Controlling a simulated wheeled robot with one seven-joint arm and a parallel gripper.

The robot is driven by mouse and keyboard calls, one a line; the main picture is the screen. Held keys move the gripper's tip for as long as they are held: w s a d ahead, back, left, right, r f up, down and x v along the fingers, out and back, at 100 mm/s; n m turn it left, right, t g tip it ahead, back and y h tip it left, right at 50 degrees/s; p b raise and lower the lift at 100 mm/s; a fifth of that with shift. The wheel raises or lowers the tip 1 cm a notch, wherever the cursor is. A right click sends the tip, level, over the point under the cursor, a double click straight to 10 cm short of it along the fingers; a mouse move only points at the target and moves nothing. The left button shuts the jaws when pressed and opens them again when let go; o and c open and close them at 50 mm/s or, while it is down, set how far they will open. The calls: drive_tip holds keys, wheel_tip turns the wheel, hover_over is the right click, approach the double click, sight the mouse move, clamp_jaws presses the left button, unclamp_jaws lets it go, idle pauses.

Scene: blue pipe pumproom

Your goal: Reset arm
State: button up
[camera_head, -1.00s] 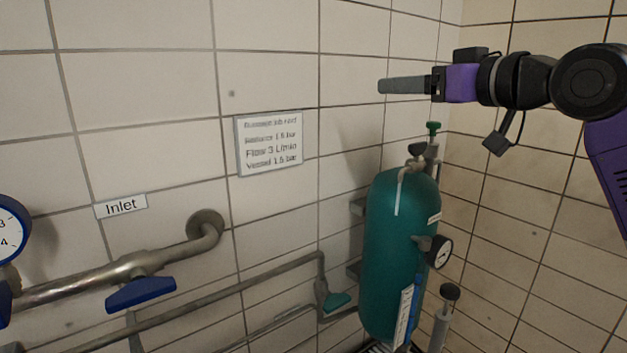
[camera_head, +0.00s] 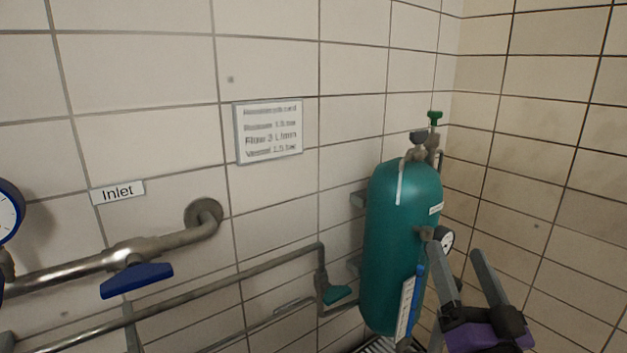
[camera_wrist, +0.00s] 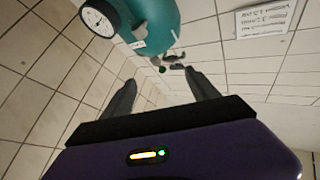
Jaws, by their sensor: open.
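My gripper (camera_head: 464,266) is at the lower right of the head view, in front of and to the right of the teal pressure vessel (camera_head: 393,250). Its two grey fingers point up and are spread apart with nothing between them. In the wrist view my gripper (camera_wrist: 163,88) also shows open and empty, above a purple body. There the teal vessel (camera_wrist: 155,25) is seen beyond the fingers, at the top. The lower part of my arm is out of the head view.
A round gauge (camera_head: 445,239) on the vessel is close to my fingers. A green-topped valve (camera_head: 434,117) stands at the vessel's top. Pipes with a blue handle (camera_head: 137,280) and a teal handle (camera_head: 336,294) run along the left wall. A sign (camera_head: 269,131) hangs there.

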drive_tip(key=s+f+n+g+b, duration=0.1)
drive_tip(key=s+f+g, duration=0.1)
drive_tip(key=s+f, duration=0.7)
drive_tip(key=s+a+f+n+g+b, duration=0.1)
drive_tip(key=s+f+g, duration=0.2)
drive_tip(key=s+f, duration=0.6)
drive_tip(key=s+a+f+n+g+b, duration=0.1)
drive_tip(key=s+f+g, duration=0.2)
drive_tip(key=s+f, duration=0.6)
drive_tip(key=s, duration=1.3)
drive_tip(key=shift+s+a+n, duration=0.15)
drive_tip(key=shift+a+n, duration=0.05)
drive_tip(key=shift+n, duration=0.1)
